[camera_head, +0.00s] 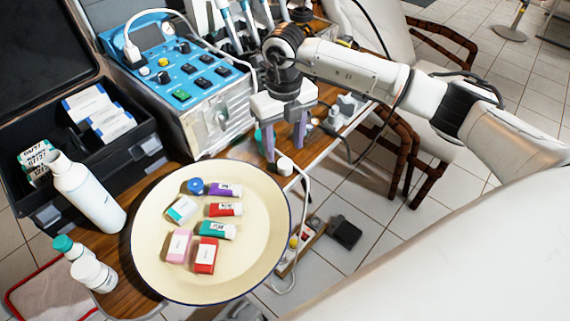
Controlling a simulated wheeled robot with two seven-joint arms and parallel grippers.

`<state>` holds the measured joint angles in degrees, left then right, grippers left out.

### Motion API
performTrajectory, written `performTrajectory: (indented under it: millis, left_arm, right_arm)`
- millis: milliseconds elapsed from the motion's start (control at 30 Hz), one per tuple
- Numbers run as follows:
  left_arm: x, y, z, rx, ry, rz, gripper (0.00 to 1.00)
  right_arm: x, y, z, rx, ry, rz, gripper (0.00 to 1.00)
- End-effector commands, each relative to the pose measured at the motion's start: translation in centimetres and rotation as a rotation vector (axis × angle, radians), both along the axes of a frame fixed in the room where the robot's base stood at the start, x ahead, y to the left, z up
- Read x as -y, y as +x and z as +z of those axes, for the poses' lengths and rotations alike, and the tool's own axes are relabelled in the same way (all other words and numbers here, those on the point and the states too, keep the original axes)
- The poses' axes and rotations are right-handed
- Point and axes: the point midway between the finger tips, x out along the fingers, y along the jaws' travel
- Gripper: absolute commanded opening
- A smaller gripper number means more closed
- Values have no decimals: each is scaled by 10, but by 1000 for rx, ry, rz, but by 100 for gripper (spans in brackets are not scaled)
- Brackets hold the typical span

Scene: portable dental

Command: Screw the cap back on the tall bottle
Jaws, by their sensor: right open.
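The tall bottle (91,196) is white and stands at the left beside the round tray, tilted in the picture by the view; its narrow top looks uncapped, though I cannot be sure. A small white cylinder (285,166), which looks like a cap, is at the far right rim of the tray; I cannot tell what it rests on. My right gripper (284,142) is open with its two purple-grey fingers pointing down, just above and behind this white piece, apparently empty. My left gripper is not in view.
The cream round tray (160,262) holds several small boxes and a blue round piece (195,186). Two short bottles, one green-capped (66,246) and one white (93,274), stand near the tall bottle. A black case (150,150) and a blue control unit (205,119) stand behind.

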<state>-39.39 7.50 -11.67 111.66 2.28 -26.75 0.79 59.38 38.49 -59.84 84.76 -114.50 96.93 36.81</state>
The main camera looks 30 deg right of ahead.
Motion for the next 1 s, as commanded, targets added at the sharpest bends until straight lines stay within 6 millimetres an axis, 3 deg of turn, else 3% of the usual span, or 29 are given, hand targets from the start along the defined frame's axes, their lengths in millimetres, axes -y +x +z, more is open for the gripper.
performTrajectory:
  millis: [267, 633, 1000]
  left_arm:
    - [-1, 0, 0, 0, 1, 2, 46]
    - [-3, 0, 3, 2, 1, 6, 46]
    - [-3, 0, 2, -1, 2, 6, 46]
  right_arm:
    - [0, 0, -2, -1, 0, 0, 50]
    - [-1, -2, -49, -3, 0, 0, 50]
    - [0, -2, -52, -1, -1, 1, 50]
